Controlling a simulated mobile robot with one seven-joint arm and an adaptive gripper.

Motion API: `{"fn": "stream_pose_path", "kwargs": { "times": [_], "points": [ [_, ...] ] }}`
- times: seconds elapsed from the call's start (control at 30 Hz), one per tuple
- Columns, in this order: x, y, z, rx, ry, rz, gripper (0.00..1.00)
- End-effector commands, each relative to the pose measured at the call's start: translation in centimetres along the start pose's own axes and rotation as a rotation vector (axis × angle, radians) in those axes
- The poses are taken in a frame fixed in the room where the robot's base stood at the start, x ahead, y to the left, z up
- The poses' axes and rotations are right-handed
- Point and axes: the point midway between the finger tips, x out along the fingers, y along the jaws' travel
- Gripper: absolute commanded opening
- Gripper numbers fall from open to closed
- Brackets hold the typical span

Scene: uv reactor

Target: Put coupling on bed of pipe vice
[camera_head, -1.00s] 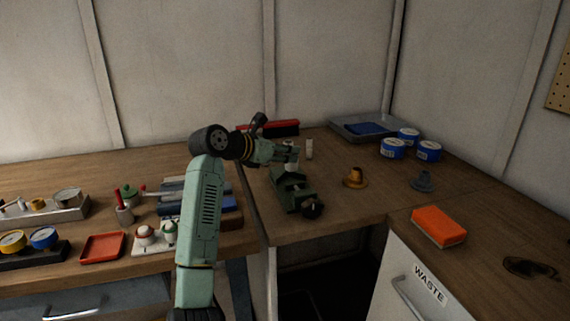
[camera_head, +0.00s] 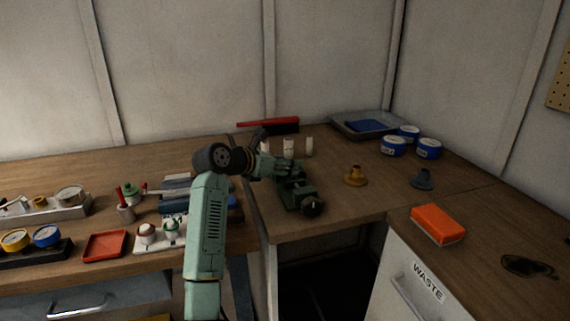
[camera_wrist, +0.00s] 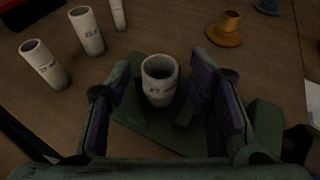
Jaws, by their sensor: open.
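The green pipe vice (camera_head: 296,192) stands on the bench in the middle of the head view. A short white lettered coupling (camera_wrist: 160,86) stands upright over the vice's green bed (camera_wrist: 135,122) in the wrist view, and it appears to rest on it. My gripper (camera_wrist: 162,92) is open, with its purple-padded fingers on either side of the coupling and a visible gap at each side. In the head view my gripper (camera_head: 276,168) is low over the back of the vice. The coupling's lower end and contact with the bed are partly hidden.
Several white tubes stand behind the vice, among them one lettered tube (camera_wrist: 86,30) and another (camera_wrist: 45,64). A brass flanged part (camera_head: 355,175), a grey one (camera_head: 423,180) and an orange block (camera_head: 438,225) lie to the right. A red brush (camera_head: 268,126) lies behind.

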Motion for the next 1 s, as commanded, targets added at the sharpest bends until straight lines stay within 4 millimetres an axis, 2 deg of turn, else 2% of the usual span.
{"fn": "stream_pose_path", "kwargs": {
  "times": [0.37,0.47,0.8,1.0],
  "points": [
    [-0.6,0.1,0.1,0.001,-0.001,0.002,0.49],
    [-2.0,0.1,0.0,0.002,-0.002,0.003,0.49],
    [-9.2,0.1,-0.1,0.003,0.000,0.005,0.49],
    [-11.6,0.0,0.1,0.001,0.000,0.001,0.49]
  ]
}}
